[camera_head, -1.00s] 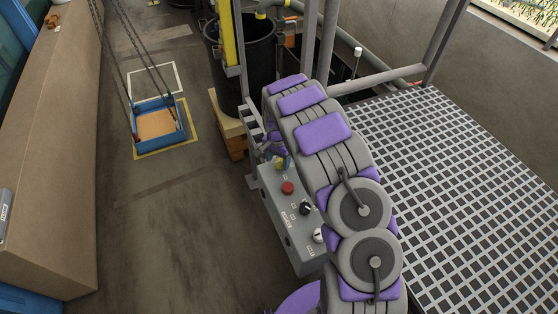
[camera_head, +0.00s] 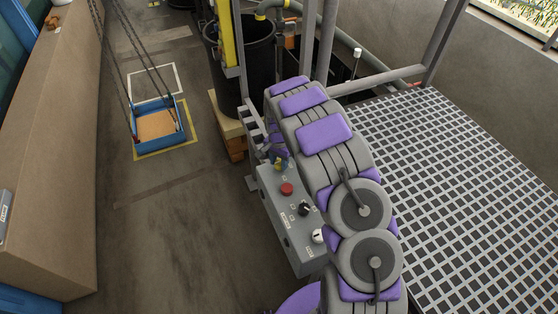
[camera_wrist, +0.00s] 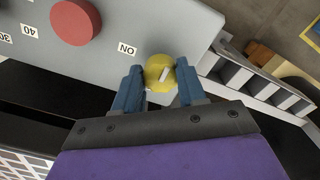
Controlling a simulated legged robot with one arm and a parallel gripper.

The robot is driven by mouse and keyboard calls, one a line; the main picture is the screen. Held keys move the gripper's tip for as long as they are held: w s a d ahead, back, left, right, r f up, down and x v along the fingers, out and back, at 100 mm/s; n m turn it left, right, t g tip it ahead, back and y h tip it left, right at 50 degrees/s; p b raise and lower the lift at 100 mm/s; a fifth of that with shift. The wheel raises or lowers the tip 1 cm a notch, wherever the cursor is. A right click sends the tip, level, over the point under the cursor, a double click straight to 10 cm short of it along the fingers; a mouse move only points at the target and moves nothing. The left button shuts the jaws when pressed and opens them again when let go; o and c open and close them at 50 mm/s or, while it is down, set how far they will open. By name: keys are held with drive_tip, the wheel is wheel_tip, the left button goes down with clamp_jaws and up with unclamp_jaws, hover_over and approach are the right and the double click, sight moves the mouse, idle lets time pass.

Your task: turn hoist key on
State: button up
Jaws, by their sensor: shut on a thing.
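The hoist key is a round yellow knob (camera_wrist: 158,70) with a white mark, on the grey control box. In the wrist view the white mark is slanted, and an upside-down "ON" label (camera_wrist: 127,49) sits to the knob's left. My gripper (camera_wrist: 159,86) has its two blue fingers on either side of the yellow knob, shut on it. In the head view my gripper (camera_head: 279,157) is at the far end of the grey control box (camera_head: 290,225); the knob there is small and partly hidden by the gripper.
A red button (camera_head: 287,189), a black knob (camera_head: 305,209) and a white dial (camera_head: 318,236) are on the same box. A metal grating (camera_head: 460,190) lies to the right. A blue tray (camera_head: 158,123) hangs on chains at left. The floor between is clear.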

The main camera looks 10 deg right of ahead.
drive_tip(key=shift+w+r+n, duration=0.1)
drive_tip(key=shift+r+n, duration=0.05)
drive_tip(key=shift+n, duration=0.15)
drive_tip(key=n+p, duration=0.3)
drive_tip(key=shift+r+n, duration=0.15)
drive_tip(key=shift+n, duration=0.15)
drive_tip(key=n+p, duration=0.2)
drive_tip(key=n, duration=0.2)
drive_tip(key=shift+w, duration=0.1)
drive_tip(key=n+p, duration=0.2)
drive_tip(key=n, duration=0.3)
drive_tip(key=shift+d, duration=0.1)
drive_tip(key=n+p, duration=0.1)
drive_tip(key=n, duration=0.3)
drive_tip(key=shift+w+n, duration=0.1)
drive_tip(key=shift+n, duration=0.2)
drive_tip(key=o, duration=1)
drive_tip(key=shift+f, duration=0.25)
drive_tip(key=shift+o, duration=0.2)
